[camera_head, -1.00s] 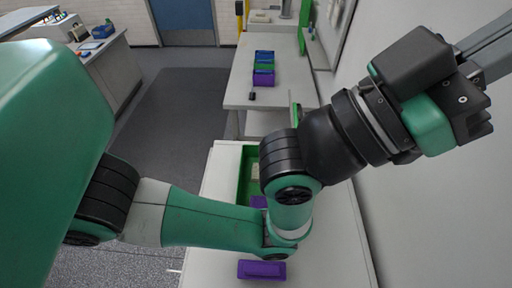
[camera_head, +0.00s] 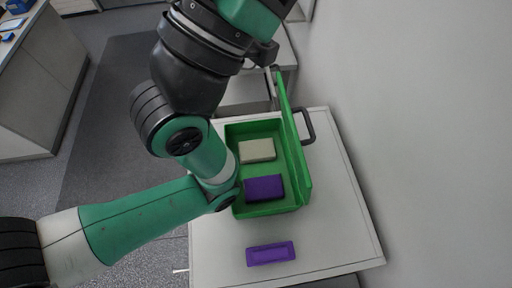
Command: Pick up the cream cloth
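The cream cloth (camera_head: 258,150) appears as a flat, block-like cream piece lying in the far part of the open green box (camera_head: 239,131). A purple block (camera_head: 264,188) lies in the same box, on the near side of the cream piece. One of my arms comes in from the left, bends beside the box's left edge and runs up out of the top of the picture. The fingers of both my grippers are out of view. No gripper is seen at the cream cloth.
The box stands on a light table (camera_head: 330,215) with its green lid (camera_head: 293,135) raised on the right and a dark handle (camera_head: 309,126) beyond. A purple case (camera_head: 271,254) lies on the table in front. A wall rises on the right.

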